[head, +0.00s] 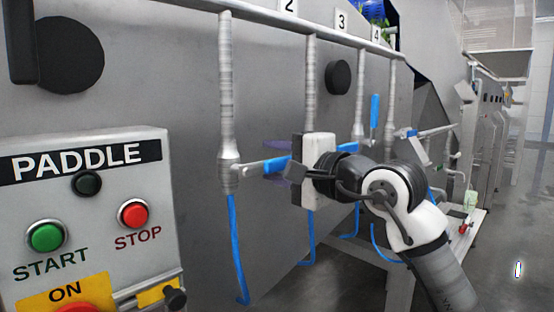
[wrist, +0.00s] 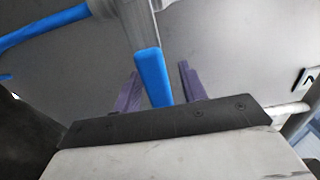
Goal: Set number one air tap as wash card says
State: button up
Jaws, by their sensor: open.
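The leftmost air pipe (head: 226,90) carries a tap with a blue handle (head: 276,165) that sticks out sideways to the right, across the pipe. Its own number plate is out of view; plates 2, 3 and 4 follow to the right. My gripper (head: 272,164) is at this handle with its jaws open. In the wrist view the blue handle (wrist: 152,75) lies between the two purple fingers, with a gap on each side. I cannot make out a wash card in either view.
The plates for 2 (head: 289,6), 3 (head: 341,22) and 4 (head: 376,35) sit above. Another blue handle (head: 374,111) stands upright. My arm hides part of the second pipe (head: 310,85). A PADDLE control box (head: 85,190) stands at front left. Blue hoses (head: 236,250) hang below.

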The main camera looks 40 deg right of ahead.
jog(key=shift+c, duration=0.4)
grip_shut()
jog(key=shift+r, duration=0.1)
jog(key=a+r+n+b, duration=0.3)
jog(key=r+n, duration=0.4)
jog(key=n, duration=0.5)
jog(key=shift+s+a+b, duration=0.15)
jog(key=shift+a+b, duration=0.25)
jog(key=shift+a, duration=0.15)
jog(key=shift+o, duration=0.4)
grip_release()
